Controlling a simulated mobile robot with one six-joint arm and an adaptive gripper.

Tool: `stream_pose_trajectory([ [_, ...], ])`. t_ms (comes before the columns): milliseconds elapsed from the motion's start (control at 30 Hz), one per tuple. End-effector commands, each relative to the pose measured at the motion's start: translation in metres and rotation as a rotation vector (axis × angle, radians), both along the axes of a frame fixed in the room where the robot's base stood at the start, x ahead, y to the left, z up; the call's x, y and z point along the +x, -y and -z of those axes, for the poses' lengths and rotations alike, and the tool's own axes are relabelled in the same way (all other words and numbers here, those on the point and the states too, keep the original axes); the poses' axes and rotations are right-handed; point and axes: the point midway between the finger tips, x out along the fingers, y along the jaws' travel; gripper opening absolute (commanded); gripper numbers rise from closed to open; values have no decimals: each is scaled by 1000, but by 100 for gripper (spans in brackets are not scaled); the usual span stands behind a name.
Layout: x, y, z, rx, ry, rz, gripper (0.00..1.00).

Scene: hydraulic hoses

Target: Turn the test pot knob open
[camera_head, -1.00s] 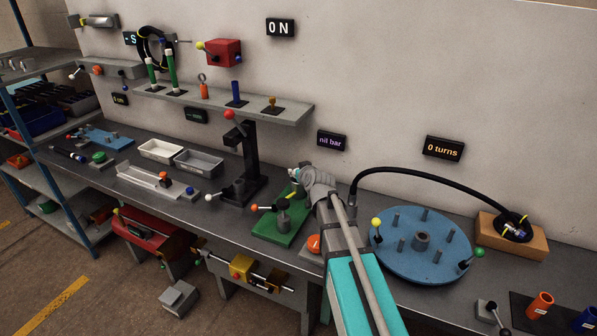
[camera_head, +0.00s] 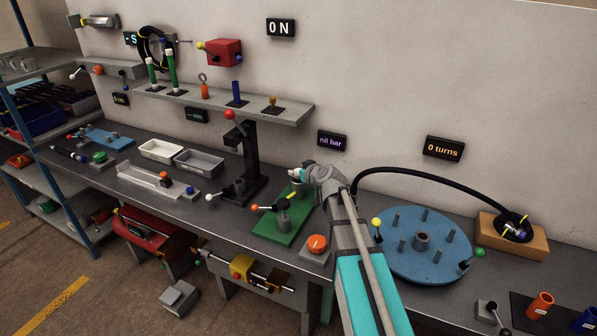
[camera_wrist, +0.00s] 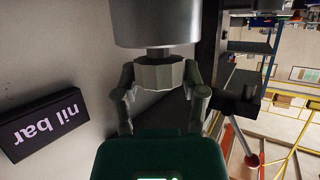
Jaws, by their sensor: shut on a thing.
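My gripper (camera_wrist: 160,82) is shut on a pale faceted knob (camera_wrist: 158,76) in the wrist view, one finger on each side. Beyond the knob, a short dark stem joins it to a wide grey cylinder (camera_wrist: 157,25). In the head view a grey cylinder (camera_head: 284,221) stands on a green plate (camera_head: 268,236) on the bench, and my wrist is above the plate's back end. The fingers and knob are too small there to make out. The "nil bar" display (camera_head: 331,140) is on the wall behind; it appears upside down in the wrist view (camera_wrist: 45,123).
A black press (camera_head: 238,165) with a red ball stands left of the plate. An orange knob (camera_head: 317,243) on a grey block is in front of my arm. A blue disc (camera_head: 421,246) with pegs and a black hose (camera_head: 430,174) are to the right.

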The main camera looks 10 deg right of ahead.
Motion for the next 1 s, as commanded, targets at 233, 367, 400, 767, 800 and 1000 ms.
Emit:
stream_pose_trajectory([
  [233,-1,0,1,-1,-4,-3,7],
  [367,-1,0,1,-2,-4,-2,66],
  [400,-1,0,1,-1,-3,-2,73],
  [767,0,0,0,0,-1,-1,90],
  [800,0,0,0,0,-1,-1,90],
  [1000,0,0,0,1,-1,5,90],
])
